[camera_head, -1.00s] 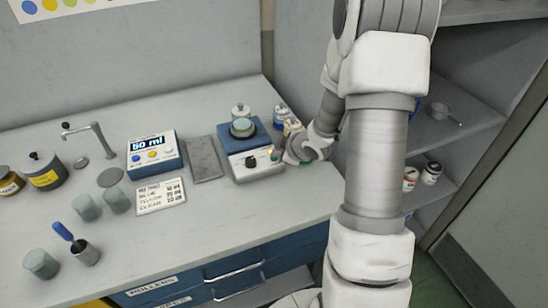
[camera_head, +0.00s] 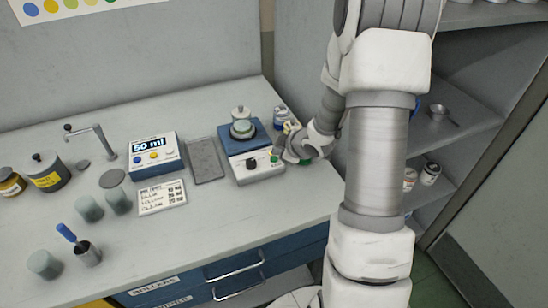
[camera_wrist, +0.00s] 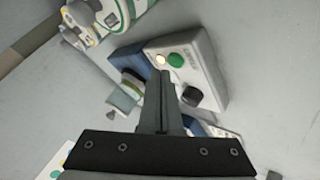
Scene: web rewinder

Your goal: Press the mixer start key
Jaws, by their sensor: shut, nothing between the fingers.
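The mixer has a blue body with a white front panel (camera_head: 252,170) and stands at the right part of the bench. A round green key (camera_head: 274,158) sits at the panel's right end, with a black knob (camera_head: 251,162) to its left. In the wrist view the green key (camera_wrist: 176,60) is labelled, beside a small glowing yellowish lamp (camera_wrist: 160,60) and the black knob (camera_wrist: 191,96). My gripper (camera_wrist: 163,76) is shut and empty, its tips pointing at the panel just below the lamp and key in the picture. Contact cannot be told. In the head view my gripper (camera_head: 284,152) is just right of the key.
A lidded cup (camera_head: 242,129) sits on the mixer, with white bottles (camera_head: 281,117) behind. A grey mat (camera_head: 206,160) and a dispenser reading 50 ml (camera_head: 154,154) stand to the left. Jars, a faucet and a label card (camera_head: 162,197) are farther left. Shelves are at the right.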

